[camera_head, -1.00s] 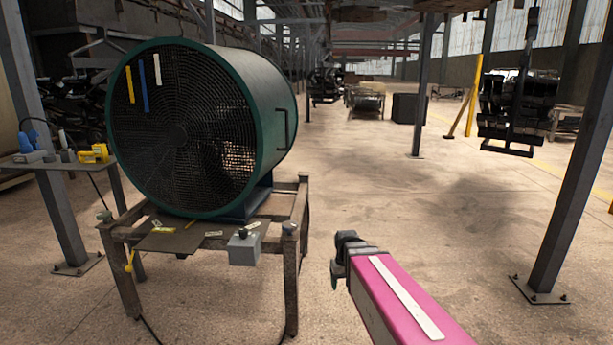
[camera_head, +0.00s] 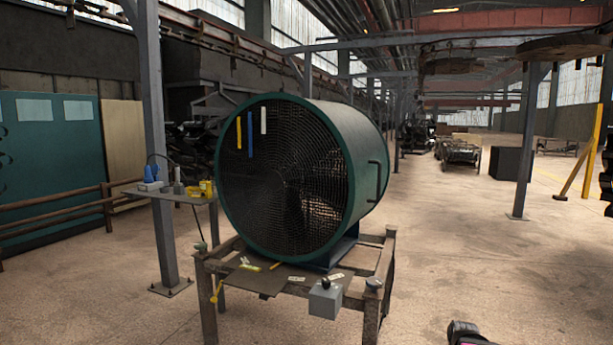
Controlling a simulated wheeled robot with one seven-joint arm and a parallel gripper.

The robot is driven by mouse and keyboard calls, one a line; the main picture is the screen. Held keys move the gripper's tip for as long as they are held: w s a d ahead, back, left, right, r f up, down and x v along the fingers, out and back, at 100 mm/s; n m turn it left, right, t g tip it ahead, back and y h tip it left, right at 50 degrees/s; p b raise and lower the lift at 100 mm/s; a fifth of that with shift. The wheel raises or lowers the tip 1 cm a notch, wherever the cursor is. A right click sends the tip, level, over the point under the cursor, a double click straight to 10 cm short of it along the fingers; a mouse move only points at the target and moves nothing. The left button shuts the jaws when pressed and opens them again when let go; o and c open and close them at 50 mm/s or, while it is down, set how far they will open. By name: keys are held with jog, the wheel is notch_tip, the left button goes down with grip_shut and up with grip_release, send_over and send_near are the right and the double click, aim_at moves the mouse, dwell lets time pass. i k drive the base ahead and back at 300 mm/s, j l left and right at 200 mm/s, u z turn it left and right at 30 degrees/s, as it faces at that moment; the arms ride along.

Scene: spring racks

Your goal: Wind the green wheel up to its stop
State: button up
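No green wheel that I can make out is in view. The nearest green round thing is a large drum fan (camera_head: 298,180) with a dark mesh front, standing on a worn metal-legged stand (camera_head: 225,268). My gripper (camera_head: 464,331) shows only as a dark piece at the bottom edge, right of the stand and apart from it. Its fingers are cut off by the frame, so I cannot tell whether it is open or shut.
A grey box with a black knob (camera_head: 325,299) hangs on the stand's front. A small side table (camera_head: 172,197) with yellow and blue tools is left of the fan. Grey posts (camera_head: 158,150) stand left and right (camera_head: 524,150). Floor at right (camera_head: 450,235) is open.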

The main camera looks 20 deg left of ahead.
aim_at(201, 246)
jog(key=u, duration=1.75)
jog(key=i+j, duration=0.2)
jog(key=i, duration=0.25)
jog(key=i+j, duration=0.25)
jog(key=i, duration=0.15)
jog(key=i+j+z, duration=0.1)
jog(key=i, duration=0.35)
jog(key=i+j, duration=0.35)
jog(key=i, duration=0.1)
